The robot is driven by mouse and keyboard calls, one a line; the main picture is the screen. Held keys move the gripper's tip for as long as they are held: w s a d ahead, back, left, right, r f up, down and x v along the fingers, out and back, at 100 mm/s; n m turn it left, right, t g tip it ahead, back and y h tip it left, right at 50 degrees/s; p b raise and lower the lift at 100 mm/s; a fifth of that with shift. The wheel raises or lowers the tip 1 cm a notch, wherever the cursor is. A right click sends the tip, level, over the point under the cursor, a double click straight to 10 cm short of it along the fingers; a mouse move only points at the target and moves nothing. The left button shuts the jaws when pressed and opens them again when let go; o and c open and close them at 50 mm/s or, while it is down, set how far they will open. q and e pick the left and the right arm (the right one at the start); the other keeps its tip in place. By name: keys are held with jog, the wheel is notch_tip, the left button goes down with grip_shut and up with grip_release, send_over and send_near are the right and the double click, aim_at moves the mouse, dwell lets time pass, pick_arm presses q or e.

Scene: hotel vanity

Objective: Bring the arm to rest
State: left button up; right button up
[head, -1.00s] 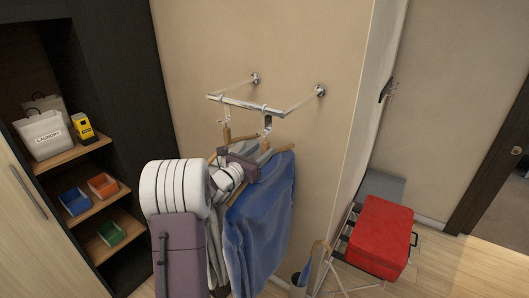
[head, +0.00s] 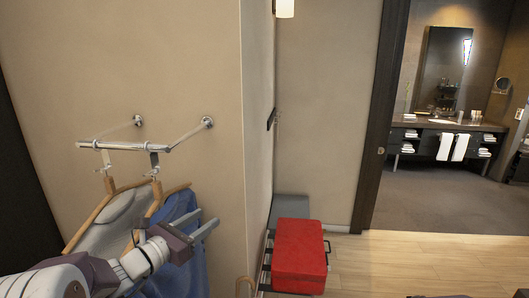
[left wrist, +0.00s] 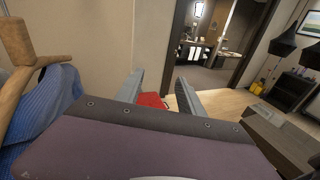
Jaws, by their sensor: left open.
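My left gripper (head: 207,226) is in front of the hanging clothes in the head view, its jaws pointing right. In the left wrist view its two grey fingers (left wrist: 160,85) stand apart with nothing between them. A blue garment (head: 184,212) and a grey garment (head: 112,222) hang on wooden hangers from a wall rail (head: 125,147). The blue garment also shows at the left of the left wrist view (left wrist: 42,112), close beside the gripper. My left arm hides the lower parts of the clothes. My right gripper is in neither view.
A red suitcase (head: 299,255) lies on a luggage rack past the wall corner. A doorway opens onto a vanity counter (head: 450,125) with towels. The wooden floor (head: 390,260) right of the suitcase looks clear.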

pick_arm(q)
jog(key=s+d+f+m+g+h+b, duration=0.2)
jog(key=s+d+f+m+g, duration=0.85)
jog(key=s+d+f, duration=0.35)
jog(key=s+a+f+m+g+y+b, duration=0.15)
jog(key=s+f+m+g+y, duration=0.25)
jog(key=s+f+m, duration=0.5)
jog(key=a+f+m+y, duration=0.5)
jog(key=a+m, duration=0.4)
jog(key=a, duration=0.2)
jog(key=shift+s+a+f+m+y, duration=0.2)
jog(key=shift+f+m+y, duration=0.15)
jog(key=shift+y, duration=0.15)
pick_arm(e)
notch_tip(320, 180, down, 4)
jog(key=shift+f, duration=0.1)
